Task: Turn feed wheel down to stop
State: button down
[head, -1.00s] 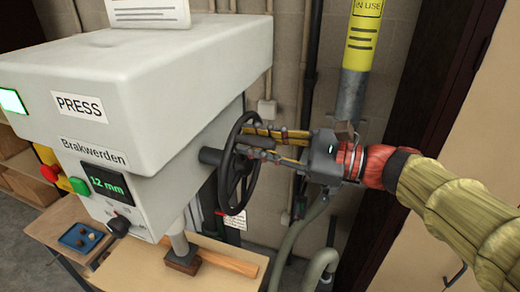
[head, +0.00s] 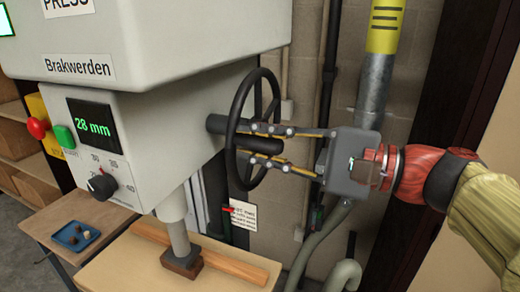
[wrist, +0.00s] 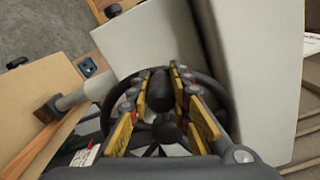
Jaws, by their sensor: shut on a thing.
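The feed wheel (head: 233,112) is a black spoked handwheel on a shaft at the right side of the grey press (head: 185,75). My gripper (head: 246,142) reaches in from the right, with one finger above and one below the wheel's dark handle (head: 264,146). It is shut on that handle, which also shows between the yellow finger pads in the wrist view (wrist: 162,102). The fingers hide part of the wheel's spokes. The green display (head: 92,127) reads 28 mm. The press ram (head: 173,222) ends in a brown foot (head: 182,263) beside a wooden strip (head: 227,262).
A black dial (head: 102,186), a green button (head: 64,136) and a red button (head: 38,128) are on the press front. A blue tray (head: 75,236) is on a side table at left. A grey pipe (head: 372,88) and hoses run behind my gripper.

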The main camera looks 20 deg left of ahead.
jog(key=shift+s+f+b, duration=0.2)
jog(key=shift+f+b, duration=0.35)
jog(key=shift+f, duration=0.2)
jog(key=shift+w+f, duration=0.1)
jog(key=shift+f, duration=0.1)
jog(key=c, duration=1.6)
grip_release()
jog(key=shift+r, duration=0.15)
jog(key=shift+d, duration=0.2)
